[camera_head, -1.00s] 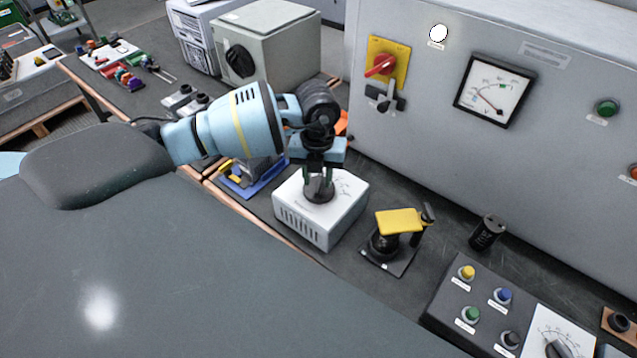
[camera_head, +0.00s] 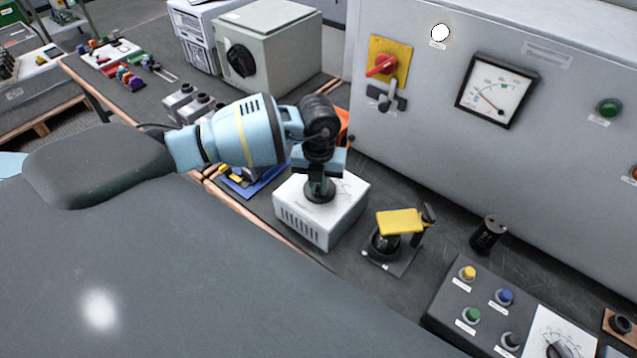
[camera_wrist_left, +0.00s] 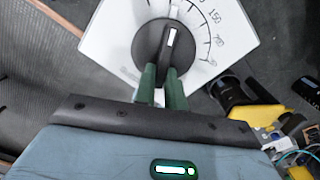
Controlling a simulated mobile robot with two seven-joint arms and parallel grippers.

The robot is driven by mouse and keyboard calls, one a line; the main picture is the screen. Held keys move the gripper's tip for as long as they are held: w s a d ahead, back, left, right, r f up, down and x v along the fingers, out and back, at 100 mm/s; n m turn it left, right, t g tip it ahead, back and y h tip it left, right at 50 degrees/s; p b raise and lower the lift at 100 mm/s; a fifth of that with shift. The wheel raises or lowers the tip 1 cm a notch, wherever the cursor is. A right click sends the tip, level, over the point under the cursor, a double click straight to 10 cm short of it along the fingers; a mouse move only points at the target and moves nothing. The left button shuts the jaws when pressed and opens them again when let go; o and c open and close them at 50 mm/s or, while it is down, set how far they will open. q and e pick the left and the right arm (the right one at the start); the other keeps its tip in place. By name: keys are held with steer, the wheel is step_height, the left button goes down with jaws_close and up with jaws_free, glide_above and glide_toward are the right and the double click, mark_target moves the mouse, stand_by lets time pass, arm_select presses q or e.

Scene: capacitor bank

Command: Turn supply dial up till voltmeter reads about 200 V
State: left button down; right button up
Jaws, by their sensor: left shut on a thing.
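The supply is a white box (camera_head: 305,228) with a vented side, standing on the bench. Its dark round dial (camera_head: 319,192) sits on the top face, partly covered by my left gripper (camera_head: 320,184). In the left wrist view, the green fingers of the gripper (camera_wrist_left: 162,88) are shut on the raised grip of the dial (camera_wrist_left: 150,45), beside a printed scale. The white mark on the dial points up the picture. The voltmeter (camera_head: 496,91) is on the grey panel, its thin needle leaning to the upper left, in the lower part of the scale. My right gripper is not in view.
A yellow-topped device (camera_head: 399,222) and a black cylinder (camera_head: 488,235) stand right of the supply. A button panel (camera_head: 480,300) is at the lower right. The grey cabinet (camera_head: 450,160) closes off the back. A blue-based item lies left of the supply, partly hidden.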

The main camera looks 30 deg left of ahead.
arm_select(q)
steer(key=shift+a+m, duration=0.15)
steer(key=shift+m, duration=0.85)
steer(key=shift+a+m, duration=0.15)
steer(key=shift+m, duration=0.85)
steer(key=c, duration=1.5)
jaws_free()
steer(key=shift+s, duration=0.1)
steer(key=shift+o, duration=0.2)
steer(key=shift+r, duration=0.1)
steer(key=shift+r+p, duration=0.3)
steer(key=shift+r, duration=3.55)
